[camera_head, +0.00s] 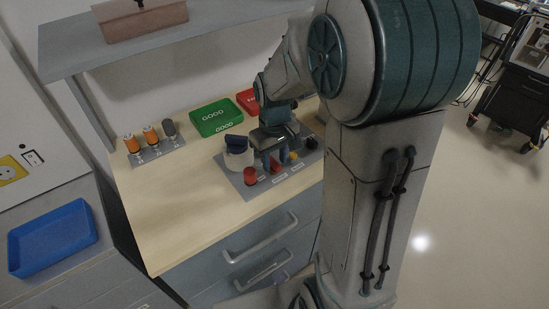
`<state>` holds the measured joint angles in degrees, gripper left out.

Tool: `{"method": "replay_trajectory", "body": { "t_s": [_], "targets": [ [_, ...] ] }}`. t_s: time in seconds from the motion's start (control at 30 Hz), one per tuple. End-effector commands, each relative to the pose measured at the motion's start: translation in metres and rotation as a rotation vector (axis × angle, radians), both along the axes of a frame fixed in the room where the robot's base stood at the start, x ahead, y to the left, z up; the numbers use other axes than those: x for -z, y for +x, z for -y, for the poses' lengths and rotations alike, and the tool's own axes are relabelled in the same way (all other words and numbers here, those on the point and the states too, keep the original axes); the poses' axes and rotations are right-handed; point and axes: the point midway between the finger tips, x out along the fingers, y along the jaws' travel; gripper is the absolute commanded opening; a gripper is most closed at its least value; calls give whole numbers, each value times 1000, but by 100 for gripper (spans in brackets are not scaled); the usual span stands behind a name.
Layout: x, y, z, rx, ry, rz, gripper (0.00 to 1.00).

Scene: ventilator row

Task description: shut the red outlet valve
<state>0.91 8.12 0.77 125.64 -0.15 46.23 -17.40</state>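A grey panel (236,182) lies on the wooden bench and carries several coloured parts. A red cylinder (250,177) stands near its front left. A second red part (276,167) shows just below my gripper (275,159). The labels are too small to read, so I cannot tell which red part is the outlet valve. My gripper points down over the middle of the panel, with its fingers close to the second red part. I cannot tell whether they touch it or grip it. My wrist hides part of the panel.
A white cylinder with a dark blue top (237,150) stands left of my gripper. A yellow part (294,155) and a black knob (311,143) sit to the right. Behind are a green tray (214,118) and a red tray (248,101). The bench's front left is clear.

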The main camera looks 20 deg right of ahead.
Motion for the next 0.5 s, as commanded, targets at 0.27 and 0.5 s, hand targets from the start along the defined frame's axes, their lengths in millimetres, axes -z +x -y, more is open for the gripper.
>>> {"method": "replay_trajectory", "body": {
  "t_s": [0.27,0.5],
  "targets": [
    [4,0,0,0,0,0,36],
    [4,0,0,0,0,0,0]
  ]
}}
